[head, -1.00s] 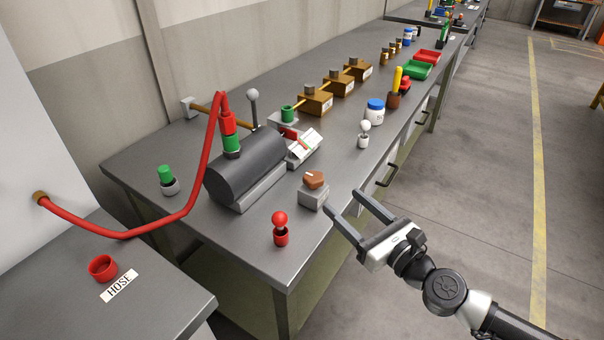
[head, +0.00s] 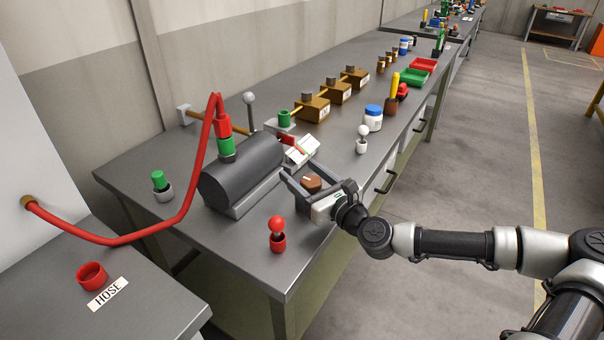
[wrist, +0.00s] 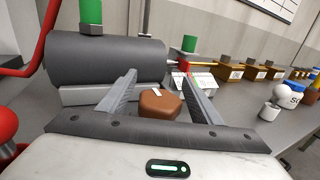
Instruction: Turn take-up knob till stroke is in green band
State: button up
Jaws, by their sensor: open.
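The take-up knob is a brown knob (head: 312,183) with a white mark on top, near the bench's front edge. It also shows in the wrist view (wrist: 160,105), between the two fingers. My gripper (head: 298,176) is open, its fingers on either side of the knob; I cannot tell whether either finger touches it. In the wrist view the gripper (wrist: 160,90) has a wide gap. A white gauge plate (head: 301,149) with a red pointer (head: 290,143) and a little green stands behind the knob; its reading is too small to tell. The knob's grey base is mostly hidden by my gripper.
A dark grey cylinder (head: 243,168) with a red hose (head: 203,160) stands left of the knob. A red ball-topped peg (head: 276,232) is in front, near the edge. A white ball-topped peg (head: 362,140) and a blue-lidded jar (head: 373,118) stand to the right.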

jog(key=shift+w+a, duration=0.15)
jog(key=shift+w, duration=0.05)
jog(key=c, duration=1)
jog(key=shift+r+m+h+p, duration=0.1)
jog(key=shift+m+h+p, duration=0.2)
jog(key=shift+h+p, duration=0.1)
jog(key=shift+m+t+h, duration=0.3)
jog(key=shift+t+h, duration=0.1)
jog(key=m+h, duration=0.1)
jog(key=m+t+h+p, duration=0.1)
jog(key=shift+w+d+h+p, duration=0.15)
jog(key=shift+d+h+p, duration=0.15)
jog(key=shift+d+h, duration=0.1)
jog(key=shift+w+d+m+t+h+p, duration=0.1)
jog(key=shift+d+m+t+h+p, duration=0.15)
jog(key=shift+m+h, duration=0.7)
jog(key=shift+s+d+m+t+h+p, duration=0.15)
jog(key=shift+d+m+h+p, duration=0.25)
jog(key=shift+h, duration=0.9)
jog(key=shift+w+d+m+t+h+p, duration=0.1)
jog(key=shift+w+d+m+t+h, duration=0.1)
jog(key=shift+m+h, duration=0.8)
jog(key=shift+h, duration=0.45)
